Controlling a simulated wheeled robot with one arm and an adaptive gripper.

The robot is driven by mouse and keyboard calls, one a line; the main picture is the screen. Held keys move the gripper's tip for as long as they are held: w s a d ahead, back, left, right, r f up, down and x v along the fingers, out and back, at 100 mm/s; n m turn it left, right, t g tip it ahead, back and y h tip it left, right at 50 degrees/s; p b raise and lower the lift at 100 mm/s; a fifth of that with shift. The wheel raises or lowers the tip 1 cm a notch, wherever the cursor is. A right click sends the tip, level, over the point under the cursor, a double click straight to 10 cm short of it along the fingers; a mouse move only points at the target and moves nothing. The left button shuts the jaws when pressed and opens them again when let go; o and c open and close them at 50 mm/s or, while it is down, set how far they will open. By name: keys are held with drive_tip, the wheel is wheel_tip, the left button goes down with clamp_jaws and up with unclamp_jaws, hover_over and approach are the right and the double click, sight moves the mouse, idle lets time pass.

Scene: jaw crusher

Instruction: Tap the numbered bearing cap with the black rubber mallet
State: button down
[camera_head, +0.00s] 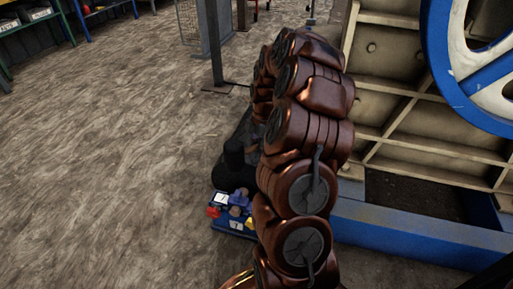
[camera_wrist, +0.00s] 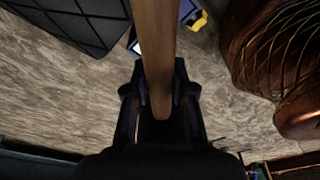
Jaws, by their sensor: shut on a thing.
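My gripper (camera_wrist: 160,92) is shut around a smooth brown wooden handle, which I take to be that of the mallet (camera_wrist: 157,45). The handle runs from between the fingers up past the top edge of the wrist view. I cannot make out the black rubber head in either view. In the head view my copper-coloured arm fills the middle and hides much behind it. I cannot pick out a numbered bearing cap. The jaw crusher (camera_head: 400,105) stands at the right of the head view, beyond my arm.
The crusher's blue-and-white flywheel (camera_head: 440,55) is at the upper right, above its blue base frame (camera_head: 400,235). A blue tray (camera_head: 228,228) with small coloured items sits left of my arm. A dark post (camera_head: 214,45) stands behind. Open floor (camera_head: 100,170) lies to the left.

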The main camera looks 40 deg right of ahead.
wheel_tip(320, 180, down, 14)
drive_tip(key=f+b, duration=0.1)
drive_tip(key=b, duration=0.1)
drive_tip(key=shift+r+p, duration=1.15)
drive_tip(key=shift+r, duration=1.85)
